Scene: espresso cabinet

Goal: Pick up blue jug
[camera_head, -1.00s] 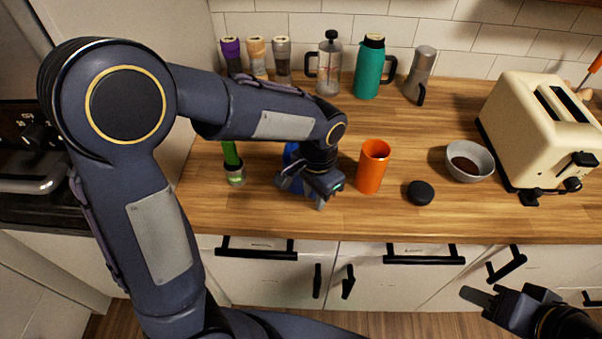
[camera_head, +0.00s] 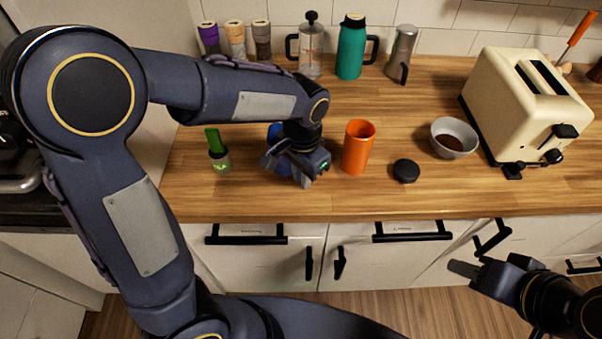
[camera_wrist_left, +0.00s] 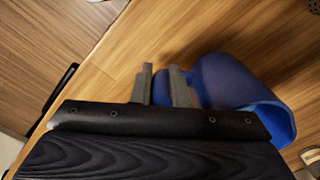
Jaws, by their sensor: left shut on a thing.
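The blue jug (camera_head: 276,132) is on the wooden counter in the head view, mostly hidden behind my left gripper (camera_head: 301,178). In the left wrist view the blue jug (camera_wrist_left: 245,85) shows larger, lying across the right side of the picture. My left gripper (camera_wrist_left: 164,85) has its two grey fingers close together at the jug's left edge and is shut on it. The exact part held is hard to make out. My right gripper (camera_head: 476,269) is at the lower right, in front of the cabinets and away from the jug. Its finger spread is unclear.
An orange cup (camera_head: 358,148) stands just right of my left gripper, with a black lid (camera_head: 405,171) beyond it. A green-topped bottle (camera_head: 218,152) stands left. A bowl (camera_head: 453,138) and toaster (camera_head: 525,105) are right. A teal jug (camera_head: 350,50) stands at the back.

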